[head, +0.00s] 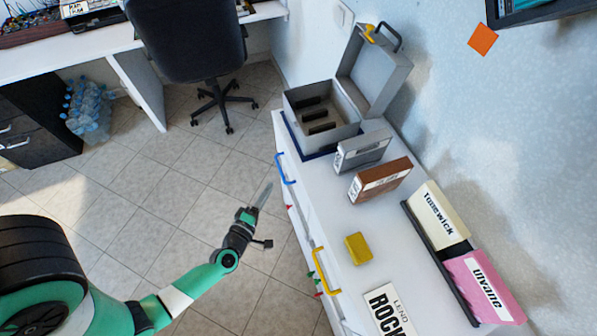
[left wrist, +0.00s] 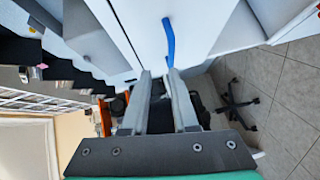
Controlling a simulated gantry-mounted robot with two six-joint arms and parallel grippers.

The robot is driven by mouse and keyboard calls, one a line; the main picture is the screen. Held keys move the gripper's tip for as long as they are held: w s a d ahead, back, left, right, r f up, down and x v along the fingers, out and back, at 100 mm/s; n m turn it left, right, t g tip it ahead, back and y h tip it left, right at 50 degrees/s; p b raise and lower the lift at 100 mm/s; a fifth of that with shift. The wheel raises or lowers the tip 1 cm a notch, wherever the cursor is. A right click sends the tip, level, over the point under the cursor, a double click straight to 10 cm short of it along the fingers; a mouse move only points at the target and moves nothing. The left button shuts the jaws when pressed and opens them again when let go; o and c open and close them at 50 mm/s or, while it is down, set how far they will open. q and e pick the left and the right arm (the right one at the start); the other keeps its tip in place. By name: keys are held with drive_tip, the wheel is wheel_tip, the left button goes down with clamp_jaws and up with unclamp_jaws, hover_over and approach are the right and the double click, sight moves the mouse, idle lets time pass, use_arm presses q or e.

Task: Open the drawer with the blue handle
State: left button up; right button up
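The blue handle (head: 284,168) is on the front of the white cabinet, near its far end. It also shows in the left wrist view (left wrist: 168,42), upright on a white drawer front (left wrist: 150,22). The drawer looks shut. My left gripper (head: 266,188) is in front of the cabinet, just left of and slightly below the blue handle in the head view. In the left wrist view its two fingers (left wrist: 159,75) are apart with nothing held between them, and the handle is beyond the tips, not visibly touched. My right gripper is in neither view.
A yellow handle (head: 325,272) is on the same front, nearer me. An open grey box (head: 350,120), a brown box (head: 380,180) and a yellow block (head: 358,249) stand on the cabinet top. An office chair (head: 190,40) is behind. The tiled floor (head: 150,160) beside the cabinet is clear.

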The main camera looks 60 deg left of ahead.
sight(281, 170)
use_arm(q)
drive_tip(key=b+x, duration=0.1)
drive_tip(key=x, duration=0.2)
drive_tip(key=f+b+x, duration=0.1)
drive_tip(key=x, duration=0.3)
drive_tip(key=b+x, duration=0.1)
drive_tip(key=x, duration=0.3)
drive_tip(key=shift+s+a+f, duration=0.15)
drive_tip(key=shift+s+f, duration=0.15)
drive_tip(key=shift+f, duration=0.1)
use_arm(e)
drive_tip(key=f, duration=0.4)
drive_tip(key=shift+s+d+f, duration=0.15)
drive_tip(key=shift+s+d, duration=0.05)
use_arm(q)
drive_tip(key=shift+c, duration=0.2)
clamp_jaws()
